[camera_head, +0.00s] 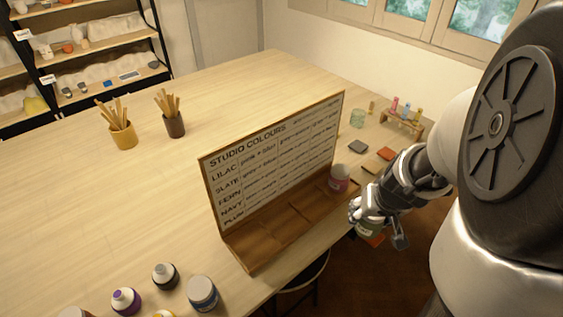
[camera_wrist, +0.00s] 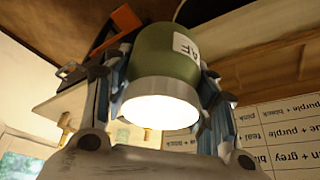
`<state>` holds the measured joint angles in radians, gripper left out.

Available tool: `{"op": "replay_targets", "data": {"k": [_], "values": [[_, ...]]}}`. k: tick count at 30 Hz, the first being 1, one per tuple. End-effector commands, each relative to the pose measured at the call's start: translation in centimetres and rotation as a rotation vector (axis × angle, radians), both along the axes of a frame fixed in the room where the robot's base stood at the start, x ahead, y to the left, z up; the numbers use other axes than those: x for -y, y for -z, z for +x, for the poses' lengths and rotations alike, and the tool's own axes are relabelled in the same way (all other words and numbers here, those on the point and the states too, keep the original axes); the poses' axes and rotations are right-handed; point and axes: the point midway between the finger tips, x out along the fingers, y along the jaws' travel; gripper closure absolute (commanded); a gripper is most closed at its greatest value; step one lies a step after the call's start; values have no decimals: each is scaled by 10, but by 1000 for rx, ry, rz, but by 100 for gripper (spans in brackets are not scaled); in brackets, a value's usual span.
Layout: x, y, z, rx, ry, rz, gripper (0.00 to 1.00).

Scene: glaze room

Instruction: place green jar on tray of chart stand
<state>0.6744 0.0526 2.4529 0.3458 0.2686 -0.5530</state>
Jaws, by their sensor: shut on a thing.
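The chart stand (camera_head: 272,160) stands on the table, its board headed "STUDIO COLOURS". Its brown wooden tray (camera_head: 262,246) runs along the front with divided sections. In the wrist view the green jar (camera_wrist: 165,55) sits between both fingers, with a white label and a pale bright end. Part of the chart (camera_wrist: 285,125) shows at right.
Several paint bottles (camera_head: 203,293) stand at the front left. Two tool cups (camera_head: 123,135) stand farther back. A glass (camera_head: 358,118), a rack of small bottles (camera_head: 404,119) and coloured tiles (camera_head: 358,147) lie behind my gripper.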

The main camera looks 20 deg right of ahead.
Motion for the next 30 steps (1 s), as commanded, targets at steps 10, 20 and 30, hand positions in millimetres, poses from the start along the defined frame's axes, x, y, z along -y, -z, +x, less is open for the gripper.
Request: {"op": "replay_targets", "data": {"k": [10, 20, 30], "values": [[-34, 0, 90, 3, -14, -4, 80], [-60, 1, 163, 3, -6, -2, 80], [-60, 28, 164, 0, -1, 0, 80]]}}
